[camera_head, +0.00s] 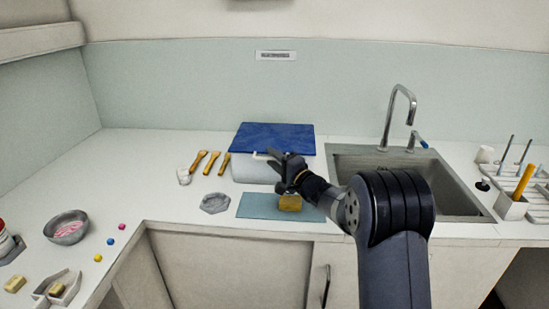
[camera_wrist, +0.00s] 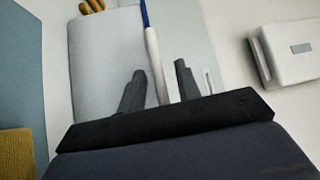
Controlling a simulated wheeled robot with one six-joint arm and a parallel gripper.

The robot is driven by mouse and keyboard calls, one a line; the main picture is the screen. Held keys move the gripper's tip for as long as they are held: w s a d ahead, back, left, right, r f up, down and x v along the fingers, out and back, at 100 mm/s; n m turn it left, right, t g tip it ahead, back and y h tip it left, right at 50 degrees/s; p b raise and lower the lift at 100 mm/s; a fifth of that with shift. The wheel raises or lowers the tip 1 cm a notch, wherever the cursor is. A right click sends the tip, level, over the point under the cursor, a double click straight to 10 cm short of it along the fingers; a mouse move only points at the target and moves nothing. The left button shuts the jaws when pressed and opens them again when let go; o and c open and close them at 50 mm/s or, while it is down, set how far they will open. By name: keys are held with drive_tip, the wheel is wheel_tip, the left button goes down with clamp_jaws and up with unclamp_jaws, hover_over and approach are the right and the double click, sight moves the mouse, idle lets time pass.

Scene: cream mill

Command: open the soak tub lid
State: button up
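The soak tub (camera_head: 258,173) is a pale box on the counter by the back wall. Its dark blue lid (camera_head: 275,135) lies over the top and looks shut. A short white bar (camera_head: 262,155) shows at the lid's front edge. My gripper (camera_head: 279,158) is at the tub's front, near that bar. In the wrist view, the two dark fingers of my gripper (camera_wrist: 160,84) stand apart. A white bar (camera_wrist: 153,50) with a blue strip above it runs between them; I cannot tell whether they touch it. My wrist hides part of the tub's front.
A yellow sponge (camera_head: 290,203) sits on a blue-grey mat (camera_head: 255,207) before the tub. Left counter is partly clear.

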clamp_jaws()
idle(0.4)
